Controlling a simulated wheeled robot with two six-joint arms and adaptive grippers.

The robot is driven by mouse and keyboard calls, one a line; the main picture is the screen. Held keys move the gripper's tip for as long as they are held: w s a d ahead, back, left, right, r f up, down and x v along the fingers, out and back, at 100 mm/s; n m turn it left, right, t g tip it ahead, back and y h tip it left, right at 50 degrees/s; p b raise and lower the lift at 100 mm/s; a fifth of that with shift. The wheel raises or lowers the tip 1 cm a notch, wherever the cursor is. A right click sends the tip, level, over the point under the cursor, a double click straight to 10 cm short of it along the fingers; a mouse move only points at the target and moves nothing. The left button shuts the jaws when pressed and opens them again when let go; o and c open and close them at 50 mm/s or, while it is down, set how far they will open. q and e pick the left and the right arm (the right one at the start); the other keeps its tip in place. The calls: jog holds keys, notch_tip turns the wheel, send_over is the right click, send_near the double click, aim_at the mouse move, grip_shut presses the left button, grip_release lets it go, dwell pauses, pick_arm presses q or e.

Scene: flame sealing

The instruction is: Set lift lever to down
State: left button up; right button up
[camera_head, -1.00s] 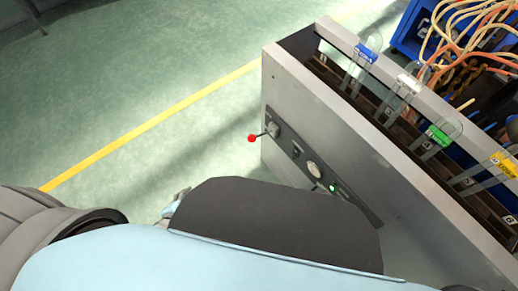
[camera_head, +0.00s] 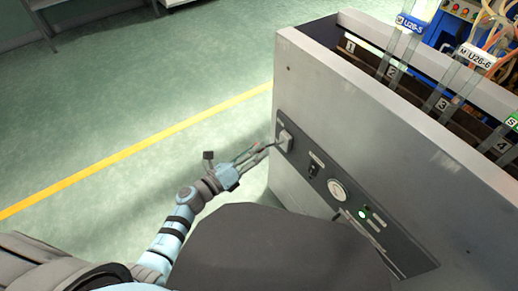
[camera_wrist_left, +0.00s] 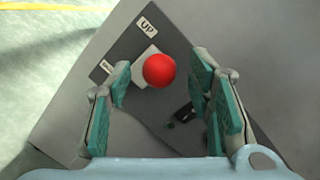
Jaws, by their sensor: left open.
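The lift lever's red ball knob (camera_wrist_left: 159,71) shows in the left wrist view, in front of a light square base plate and just below an "UP" label. In the head view the lever's base plate (camera_head: 286,140) is at the upper left of the dark control panel, and the knob is hidden by my fingers. My left gripper (camera_head: 257,155) is open, reaching in from the left at the lever. In the left wrist view its green-padded fingers stand on both sides of the knob, with gaps visible. My right gripper is not in view.
The grey machine cabinet (camera_head: 350,105) fills the right side. Labelled bags hang in slots on top. Green floor with a yellow line (camera_head: 140,148) is clear at left.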

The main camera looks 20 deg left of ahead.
aim_at(269, 146)
pick_arm(q)
jog(key=shift+x, duration=1.2)
grip_shut()
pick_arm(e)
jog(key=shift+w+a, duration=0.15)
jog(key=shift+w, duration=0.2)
pick_arm(q)
jog(key=shift+f, duration=0.1)
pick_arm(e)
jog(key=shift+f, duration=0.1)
